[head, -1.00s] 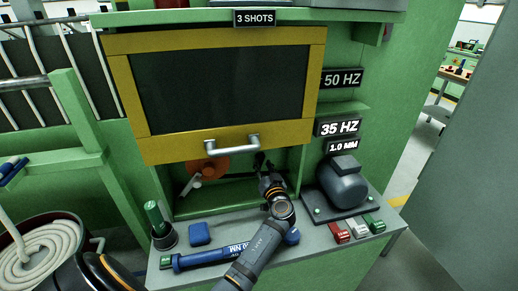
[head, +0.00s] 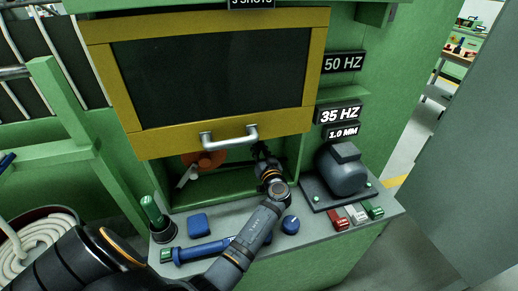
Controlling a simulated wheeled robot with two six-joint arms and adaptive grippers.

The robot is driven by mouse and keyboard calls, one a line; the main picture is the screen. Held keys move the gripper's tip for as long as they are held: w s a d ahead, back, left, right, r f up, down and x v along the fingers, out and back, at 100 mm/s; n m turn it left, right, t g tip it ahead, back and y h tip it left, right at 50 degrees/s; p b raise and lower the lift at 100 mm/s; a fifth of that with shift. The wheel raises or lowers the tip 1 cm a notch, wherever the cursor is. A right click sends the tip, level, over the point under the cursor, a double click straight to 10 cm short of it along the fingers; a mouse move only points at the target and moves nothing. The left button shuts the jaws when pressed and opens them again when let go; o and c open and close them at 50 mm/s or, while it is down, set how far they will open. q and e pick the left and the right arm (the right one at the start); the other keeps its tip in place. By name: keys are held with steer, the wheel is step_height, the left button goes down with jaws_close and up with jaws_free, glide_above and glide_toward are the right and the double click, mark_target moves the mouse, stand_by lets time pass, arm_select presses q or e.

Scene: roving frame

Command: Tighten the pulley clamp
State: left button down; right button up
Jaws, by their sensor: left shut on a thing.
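An orange pulley disc (head: 206,160) shows in the recess under the yellow-framed door (head: 105,80), with a pale lever (head: 186,176) below it. A clamp cannot be made out for certain. My left gripper (head: 259,150) is at the mouth of the recess, to the right of the disc and just under the right end of the door's silver handle (head: 226,135). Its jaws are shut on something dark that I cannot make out. A blue torque wrench (head: 200,250) lies on the bench, partly hidden by my left arm. My right gripper does not show.
On the bench (head: 285,256) stand a green-handled tool in a holder (head: 152,212), a blue block (head: 198,223), a blue knob (head: 290,225) and a grey motor (head: 343,172). Red, white and green blocks line the right edge. A coiled hose (head: 35,240) is at the lower left.

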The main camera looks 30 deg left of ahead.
arm_select(q)
steer(key=shift+f+m+b, duration=0.15)
steer(key=shift+m+b, duration=0.65)
steer(key=shift+m, duration=0.3)
steer(key=shift+w+m+b, duration=0.1)
steer(key=shift+m+b, duration=0.2)
steer(key=shift+m, duration=0.6)
steer(key=m, duration=0.2)
steer(key=shift+d+m, duration=0.1)
steer(key=shift+m, duration=0.2)
steer(key=m, duration=0.4)
steer(key=shift+w+m, duration=0.1)
steer(key=shift+m, duration=0.2)
steer(key=shift+f+m, duration=0.1)
steer(key=shift+m, duration=1.3)
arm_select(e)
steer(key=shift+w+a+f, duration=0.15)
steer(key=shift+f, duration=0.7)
arm_select(q)
steer(key=shift+m, duration=0.3)
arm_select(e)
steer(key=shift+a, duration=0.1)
